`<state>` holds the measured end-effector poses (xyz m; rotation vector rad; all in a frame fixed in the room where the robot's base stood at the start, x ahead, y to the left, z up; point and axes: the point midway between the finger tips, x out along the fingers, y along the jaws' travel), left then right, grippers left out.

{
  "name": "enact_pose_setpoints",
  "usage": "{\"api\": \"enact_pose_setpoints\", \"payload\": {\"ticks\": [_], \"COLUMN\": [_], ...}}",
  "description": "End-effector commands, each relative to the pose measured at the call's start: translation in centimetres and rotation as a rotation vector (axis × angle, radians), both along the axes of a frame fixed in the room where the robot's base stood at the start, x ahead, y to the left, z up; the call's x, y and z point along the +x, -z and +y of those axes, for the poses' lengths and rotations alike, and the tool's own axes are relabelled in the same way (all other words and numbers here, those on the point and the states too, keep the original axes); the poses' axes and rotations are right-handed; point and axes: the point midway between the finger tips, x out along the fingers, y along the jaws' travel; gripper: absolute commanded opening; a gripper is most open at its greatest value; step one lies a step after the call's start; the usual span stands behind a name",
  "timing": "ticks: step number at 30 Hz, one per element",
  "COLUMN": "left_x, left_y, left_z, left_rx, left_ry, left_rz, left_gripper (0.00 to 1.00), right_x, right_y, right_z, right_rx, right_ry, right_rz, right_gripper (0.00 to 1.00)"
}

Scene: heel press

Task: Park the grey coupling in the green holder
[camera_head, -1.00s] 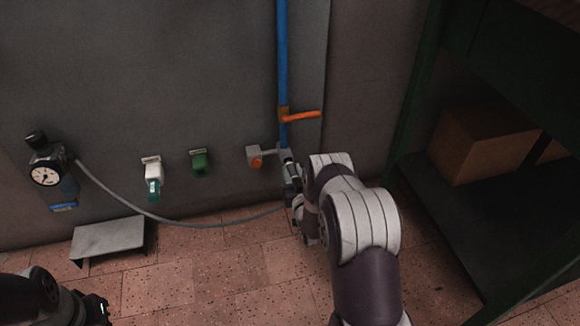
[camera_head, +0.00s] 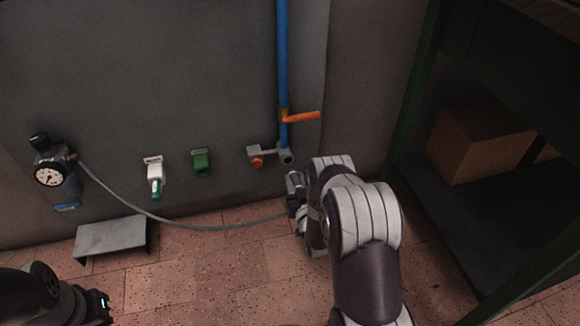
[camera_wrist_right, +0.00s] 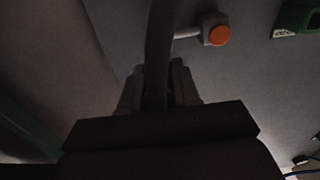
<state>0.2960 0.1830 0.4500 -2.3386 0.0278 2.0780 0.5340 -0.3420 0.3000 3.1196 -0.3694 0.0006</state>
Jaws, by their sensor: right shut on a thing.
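My right gripper (camera_head: 294,190) is shut at the end of the grey hose (camera_head: 215,228), low in front of the wall, just below the blue pipe's end. The grey coupling is at that hose end and is mostly hidden by the fingers; its outline is hard to make out. In the right wrist view the hose (camera_wrist_right: 160,40) passes up from between the two fingers (camera_wrist_right: 158,88). The green holder (camera_head: 201,162) is on the wall, left of this gripper, and looks empty; its edge also shows in the wrist view (camera_wrist_right: 297,17). My left gripper (camera_head: 100,305) is at the lower left, its jaws unclear.
A white holder (camera_head: 154,170) with a teal piece (camera_head: 156,190) is left of the green one. A gauge unit (camera_head: 50,175) feeds the hose. A grey outlet with an orange button (camera_head: 257,162) joins the blue pipe (camera_head: 283,70). A shelf with a box (camera_head: 480,145) stands right.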

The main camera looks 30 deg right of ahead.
Motion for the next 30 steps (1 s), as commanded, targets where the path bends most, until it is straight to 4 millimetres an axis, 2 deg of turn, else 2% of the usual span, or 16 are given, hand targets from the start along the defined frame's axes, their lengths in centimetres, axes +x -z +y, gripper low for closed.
{"api": "enact_pose_setpoints", "payload": {"ticks": [15,30], "left_x": [0.0,0.0], "left_y": [-0.5,-0.7], "left_z": [0.0,0.0], "left_rx": [0.000,0.000], "left_ry": [0.000,0.000], "left_rz": [0.000,0.000], "left_gripper": [0.00,0.00], "right_x": [-0.5,0.7], "right_y": [-0.1,0.0], "right_z": [0.3,5.5], "right_rx": [0.000,0.000], "right_ry": [-0.001,-0.002], "right_rz": [-0.001,-0.001], "right_gripper": [0.00,0.00]}}
